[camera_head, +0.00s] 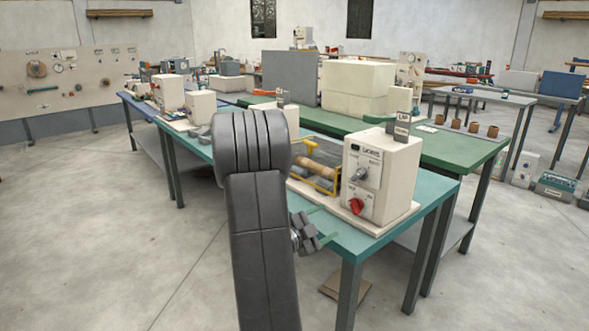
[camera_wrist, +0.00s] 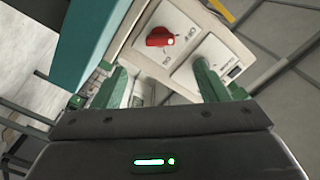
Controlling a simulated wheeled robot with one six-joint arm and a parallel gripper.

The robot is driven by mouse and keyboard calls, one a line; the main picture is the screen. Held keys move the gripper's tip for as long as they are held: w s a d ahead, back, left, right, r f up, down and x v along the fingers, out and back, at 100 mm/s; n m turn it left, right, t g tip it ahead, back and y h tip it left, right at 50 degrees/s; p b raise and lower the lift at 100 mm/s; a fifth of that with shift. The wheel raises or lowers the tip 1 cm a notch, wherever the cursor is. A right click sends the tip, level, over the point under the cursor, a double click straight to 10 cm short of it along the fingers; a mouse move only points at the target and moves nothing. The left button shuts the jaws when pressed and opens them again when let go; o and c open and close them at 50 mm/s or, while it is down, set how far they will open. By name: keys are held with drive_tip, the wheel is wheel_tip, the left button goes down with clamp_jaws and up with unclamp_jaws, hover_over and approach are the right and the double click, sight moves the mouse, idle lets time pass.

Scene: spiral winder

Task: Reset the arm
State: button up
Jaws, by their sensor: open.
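My gripper (camera_head: 317,223) is beside the near edge of the teal table, in front of the spiral winder. In the wrist view its two green fingers (camera_wrist: 165,88) are apart with nothing held between them. The winder's white control box (camera_head: 385,170) has a red knob (camera_head: 356,205) low on its front and a grey knob (camera_head: 358,174) above it. The red knob also shows in the wrist view (camera_wrist: 160,37), beyond the fingers and apart from them. My arm hides part of the winder's left side. A yellow frame with a wooden roller (camera_head: 317,166) stands left of the box.
The teal table (camera_head: 350,243) has a free front edge near my gripper. A green table (camera_head: 450,150) with large pale blocks (camera_head: 356,88) stands behind it. A brown flat piece (camera_head: 346,288) lies on the floor below. The floor at left (camera_head: 90,230) is clear.

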sight(352, 208)
drive_tip(key=x, duration=1.1)
